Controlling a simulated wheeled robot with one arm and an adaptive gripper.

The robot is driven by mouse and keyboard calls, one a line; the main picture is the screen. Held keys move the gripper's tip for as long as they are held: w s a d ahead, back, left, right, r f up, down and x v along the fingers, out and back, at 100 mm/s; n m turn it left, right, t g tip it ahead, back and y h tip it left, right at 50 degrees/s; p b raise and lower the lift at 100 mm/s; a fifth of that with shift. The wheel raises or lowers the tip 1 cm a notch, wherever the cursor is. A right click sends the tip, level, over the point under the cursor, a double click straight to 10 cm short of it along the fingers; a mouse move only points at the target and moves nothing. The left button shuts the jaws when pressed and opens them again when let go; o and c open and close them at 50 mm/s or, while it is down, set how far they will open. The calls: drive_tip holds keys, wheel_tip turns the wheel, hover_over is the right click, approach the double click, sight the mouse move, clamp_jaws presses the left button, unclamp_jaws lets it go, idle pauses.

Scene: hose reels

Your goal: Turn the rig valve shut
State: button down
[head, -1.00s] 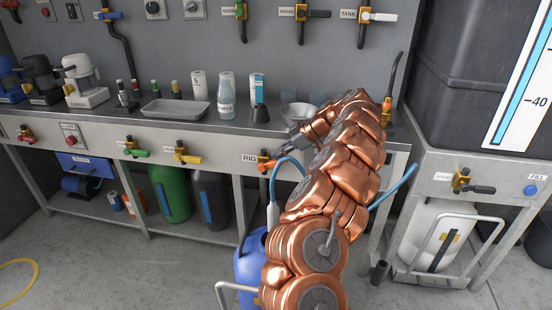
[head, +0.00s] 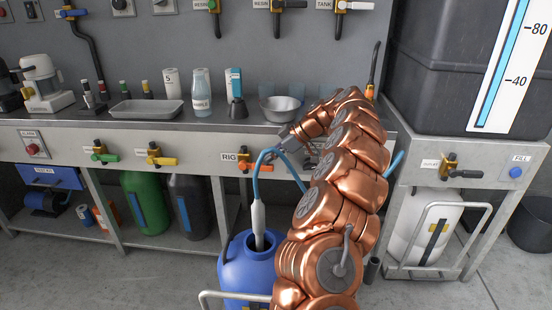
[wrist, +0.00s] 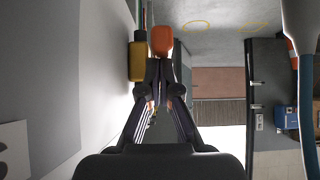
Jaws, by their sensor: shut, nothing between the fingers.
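The rig valve (head: 243,167) sits on the bench front, beside the RIG label. Its orange handle (head: 262,168) points right, about level, in the head view. My gripper (head: 274,151) is at the handle's right end, partly hidden by a blue hose. In the wrist view, my gripper's fingers (wrist: 161,66) are shut with nothing between them. The orange handle (wrist: 161,41) shows end-on just beyond the fingertips, with the yellow valve body (wrist: 136,60) to its left. I cannot tell whether the fingertips touch the handle.
A blue hose (head: 258,175) arches close to my gripper and drops into a blue drum (head: 236,268). A yellow-handled valve (head: 160,158) and a green-handled valve (head: 103,155) are to the left. A metal bowl (head: 281,108) stands on the bench above.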

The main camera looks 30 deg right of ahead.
drive_tip(key=shift+s+f, duration=0.2)
drive_tip(key=shift+f, duration=0.4)
drive_tip(key=shift+w+r, duration=0.1)
drive_tip(key=shift+r, duration=0.45)
drive_tip(key=r, duration=0.3)
drive_tip(key=d+r+p, duration=0.1)
drive_tip(key=shift+s+r, duration=0.15)
drive_tip(key=shift+s, duration=0.15)
drive_tip(key=s+d+r+p, duration=0.1)
drive_tip(key=s+d+r, duration=0.1)
drive_tip(key=s+d, duration=0.3)
drive_tip(key=shift+s+d+p, duration=0.25)
drive_tip(key=shift+d+p, duration=0.15)
drive_tip(key=shift+d, duration=0.45)
